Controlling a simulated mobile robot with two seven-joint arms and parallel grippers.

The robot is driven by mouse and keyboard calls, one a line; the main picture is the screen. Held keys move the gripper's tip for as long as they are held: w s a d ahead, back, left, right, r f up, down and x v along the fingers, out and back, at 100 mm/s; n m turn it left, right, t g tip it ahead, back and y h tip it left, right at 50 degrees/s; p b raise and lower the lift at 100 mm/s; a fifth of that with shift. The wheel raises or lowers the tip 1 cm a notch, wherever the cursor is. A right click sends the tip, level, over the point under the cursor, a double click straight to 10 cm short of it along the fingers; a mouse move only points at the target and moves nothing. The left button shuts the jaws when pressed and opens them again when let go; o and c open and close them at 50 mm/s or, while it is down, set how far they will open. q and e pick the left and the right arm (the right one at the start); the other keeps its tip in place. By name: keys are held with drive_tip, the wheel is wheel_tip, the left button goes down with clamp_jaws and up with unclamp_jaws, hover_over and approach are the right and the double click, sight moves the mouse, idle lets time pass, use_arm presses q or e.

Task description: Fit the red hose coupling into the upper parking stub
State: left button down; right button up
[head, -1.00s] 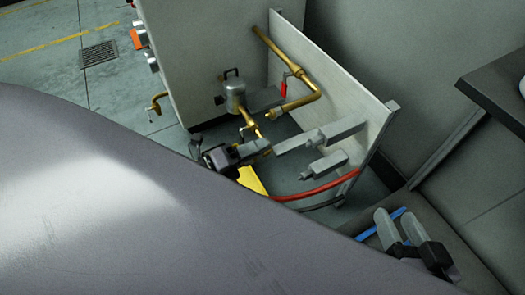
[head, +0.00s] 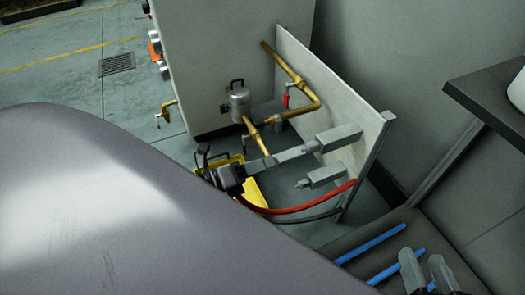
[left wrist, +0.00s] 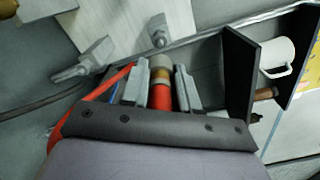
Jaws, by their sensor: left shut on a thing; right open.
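My left gripper (head: 268,162) is shut on the red hose coupling (left wrist: 160,97). In the left wrist view the coupling sits between the two grey fingers, with a brass band and grey tip pointing away. The upper parking stub (head: 340,136) and the lower parking stub (head: 325,174) are grey blocks on the pale panel. In the head view my left gripper is close to the upper stub's near end; I cannot tell whether they touch. The coupling is not clearly visible in the head view. My right gripper (head: 428,277) is open and empty at the bottom right.
A red hose (head: 310,204) and a dark hose curve below the stubs. A yellow tray (head: 261,193) is on the floor behind my left gripper. Brass pipes (head: 312,106) run along the panel (head: 350,100). Blue rods (head: 370,243) lie on a dark surface near my right gripper.

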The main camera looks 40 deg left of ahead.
use_arm(q)
drive_tip(key=shift+r, duration=0.1)
drive_tip(key=shift+x, duration=2.9)
drive_tip(key=shift+x, duration=1.2)
drive_tip(key=c, duration=0.8)
unclamp_jaws()
drive_tip(key=shift+d, duration=0.1)
drive_tip(key=shift+p+v, duration=0.5)
drive_tip(key=shift+v, duration=3.1)
